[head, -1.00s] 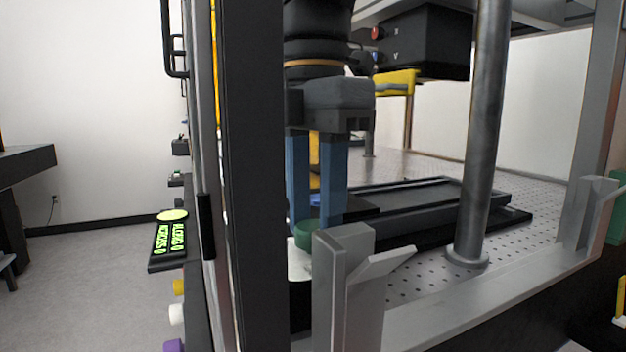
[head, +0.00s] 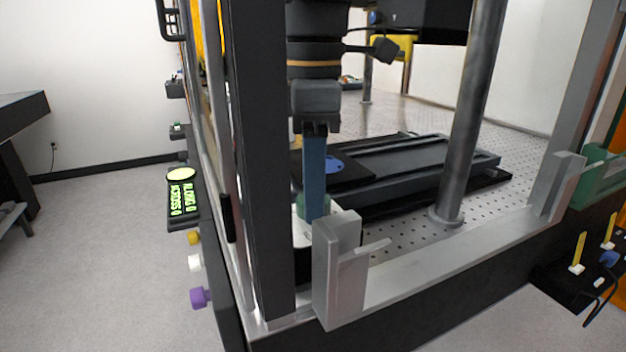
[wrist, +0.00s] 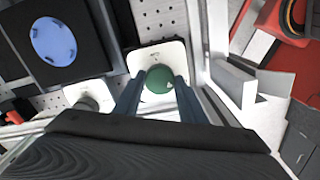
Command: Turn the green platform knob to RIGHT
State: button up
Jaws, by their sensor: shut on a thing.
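The green platform knob (wrist: 159,79) is a round knob on a white plate (wrist: 176,56) in the wrist view. A small pale mark shows near its edge. My gripper (wrist: 157,90) points down with a blue finger on each side of the knob and is shut on it. In the head view, the fingers of my gripper (head: 314,208) line up so that mainly one shows. Only a sliver of the green knob (head: 301,205) shows there, beside the finger. I cannot read any position label.
A dark stage with a blue disc (wrist: 53,41) lies beside the knob. A grey metal bracket (head: 337,268), a dark frame post (head: 262,150) and a round grey column (head: 468,120) stand close around the arm.

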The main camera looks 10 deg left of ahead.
dwell(0.4)
jog(key=o, duration=1.1)
jog(key=shift+c, duration=0.2)
jog(key=shift+f+b, duration=0.1)
jog(key=shift+b, duration=0.35)
